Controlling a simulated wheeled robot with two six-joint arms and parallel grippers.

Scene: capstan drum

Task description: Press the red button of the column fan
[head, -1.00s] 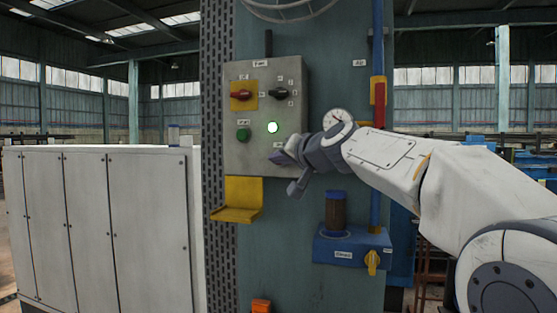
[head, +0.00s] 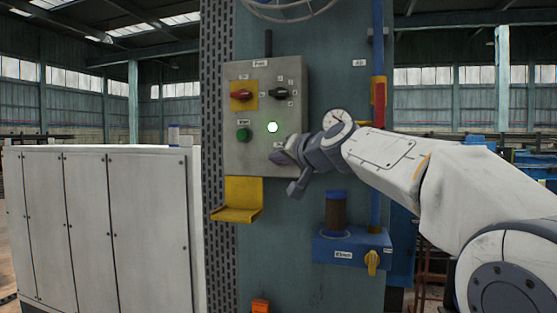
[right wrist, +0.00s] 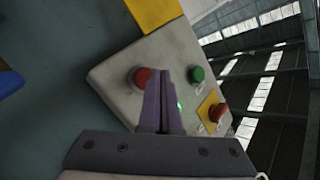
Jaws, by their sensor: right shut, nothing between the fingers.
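The grey control panel (head: 237,158) is mounted on the column. In the right wrist view a round red button (right wrist: 139,77) shows just left of my right fingertips, partly covered by them. In the head view that button is hidden behind my right gripper (head: 279,157), which is at the panel's lower right. My right gripper, also in the right wrist view (right wrist: 164,72), is shut and empty, with its purple fingers pointing at the panel. I cannot tell whether the tips touch the panel. My left gripper is not in view.
The panel also carries a green button (head: 243,135), a lit lamp (head: 272,127), a black knob (head: 279,93) and a red switch (head: 241,95) on a yellow plate. A yellow shelf (head: 238,200) sits below. A blue box (head: 350,247) is at lower right.

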